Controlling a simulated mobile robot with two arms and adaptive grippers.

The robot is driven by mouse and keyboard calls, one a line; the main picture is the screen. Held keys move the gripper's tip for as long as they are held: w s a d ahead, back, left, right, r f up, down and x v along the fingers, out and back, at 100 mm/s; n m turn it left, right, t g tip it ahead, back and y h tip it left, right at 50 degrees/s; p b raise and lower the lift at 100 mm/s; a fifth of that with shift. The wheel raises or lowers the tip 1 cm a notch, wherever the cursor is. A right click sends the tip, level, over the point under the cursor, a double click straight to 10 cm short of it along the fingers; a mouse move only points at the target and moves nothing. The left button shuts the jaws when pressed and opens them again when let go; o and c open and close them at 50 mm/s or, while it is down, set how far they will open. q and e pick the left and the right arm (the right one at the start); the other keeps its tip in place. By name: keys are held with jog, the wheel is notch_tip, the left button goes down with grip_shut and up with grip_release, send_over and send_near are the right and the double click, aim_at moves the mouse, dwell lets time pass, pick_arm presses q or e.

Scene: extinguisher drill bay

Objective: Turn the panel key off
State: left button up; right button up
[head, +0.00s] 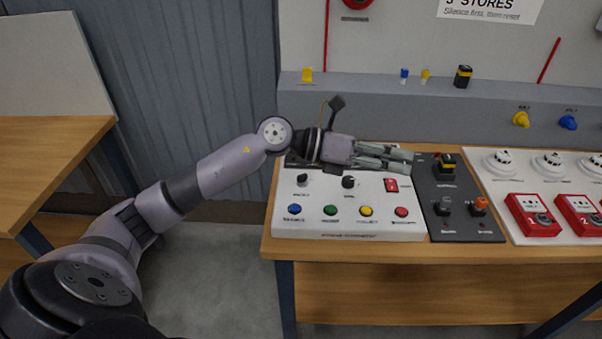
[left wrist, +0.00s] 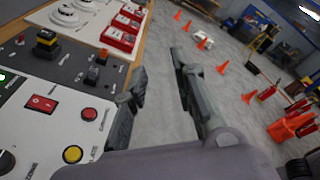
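A white control panel (head: 350,217) lies on the bench, with two black knobs, one at left (head: 302,180) and one at centre (head: 348,183). I cannot tell from these frames which control is the panel key; part of the panel's back is hidden by my arm. My left gripper (head: 398,160) is over the panel's back right, fingers pointing right, above the red rocker switch (head: 391,185). In the left wrist view its fingers (left wrist: 158,68) are apart with nothing between them. The rocker (left wrist: 41,103) shows there at left, beside the fingers. My right gripper is not in view.
A row of coloured buttons (head: 366,211) lines the panel's front. A dark panel (head: 460,224) with several switches adjoins at right, then a white board with detectors and red call points (head: 533,215). A grey ledge (head: 380,95) runs behind. Floor (head: 225,260) is clear left of the bench.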

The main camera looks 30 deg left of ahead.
pick_arm(q)
jog(key=w+a+f+m+g+y, duration=0.1)
jog(key=a+f+m+g+y, duration=0.15)
jog(key=a+y, duration=0.6)
jog(key=n+g+y, duration=0.1)
jog(key=y, duration=0.3)
send_near(301, 175)
jog(key=shift+h, duration=0.25)
jog(key=p+x, duration=0.1)
jog(key=x, duration=0.2)
jog(key=p+x, duration=0.1)
jog(key=x, duration=0.2)
jog(key=p+x, duration=0.2)
jog(key=x, duration=0.1)
jog(key=shift+w+a+f, duration=0.15)
jog(key=shift+a+f, duration=0.05)
grip_shut()
